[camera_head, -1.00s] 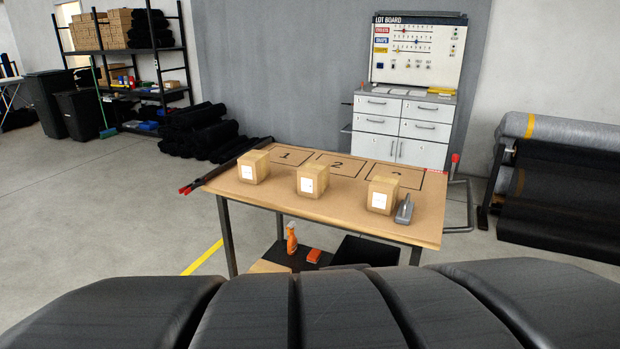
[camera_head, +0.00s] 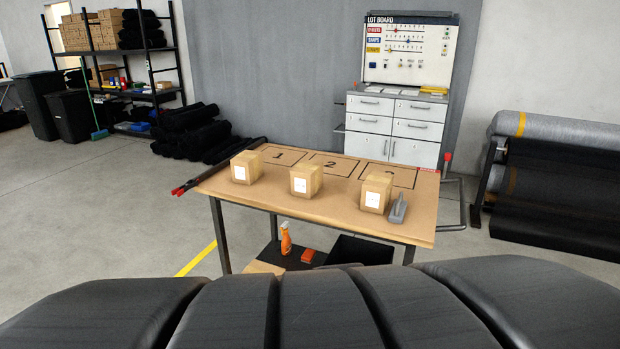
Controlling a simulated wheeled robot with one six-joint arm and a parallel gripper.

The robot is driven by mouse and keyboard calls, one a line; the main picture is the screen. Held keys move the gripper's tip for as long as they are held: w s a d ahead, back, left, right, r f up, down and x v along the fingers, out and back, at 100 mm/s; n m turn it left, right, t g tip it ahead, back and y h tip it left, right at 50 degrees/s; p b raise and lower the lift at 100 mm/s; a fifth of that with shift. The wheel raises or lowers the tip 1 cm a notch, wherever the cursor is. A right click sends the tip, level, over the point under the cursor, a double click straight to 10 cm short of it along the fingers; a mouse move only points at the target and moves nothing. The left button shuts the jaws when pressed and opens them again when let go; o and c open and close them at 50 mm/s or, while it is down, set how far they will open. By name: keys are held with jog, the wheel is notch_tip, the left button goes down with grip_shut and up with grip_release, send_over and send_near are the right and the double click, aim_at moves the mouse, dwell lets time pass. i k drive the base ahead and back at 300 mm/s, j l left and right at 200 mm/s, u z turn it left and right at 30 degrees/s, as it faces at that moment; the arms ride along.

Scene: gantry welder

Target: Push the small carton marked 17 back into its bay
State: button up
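Three small cartons stand upright in a row on a brown-topped table (camera_head: 330,222): a left carton (camera_head: 247,167), a middle carton (camera_head: 306,181) and a right carton (camera_head: 376,192). Each has a white label on its front. The writing is too small to read, so I cannot tell which is marked 17. Behind them are black-outlined bays: bay 1 (camera_head: 281,157), bay 2 (camera_head: 331,165) and a third bay (camera_head: 388,174), its number partly hidden by the right carton. The cartons stand at or before the bays' front edges. My gripper is not in view.
A grey hand tool (camera_head: 398,209) lies close beside the right carton. Black bars with red ends (camera_head: 182,189) lie along the table's left edge. A spray bottle (camera_head: 286,239) stands on the lower shelf. A drawer cabinet (camera_head: 393,125) stands behind. The floor to the left is open.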

aim_at(377, 188)
jog(key=i+z, duration=0.3)
jog(key=i, duration=1.2)
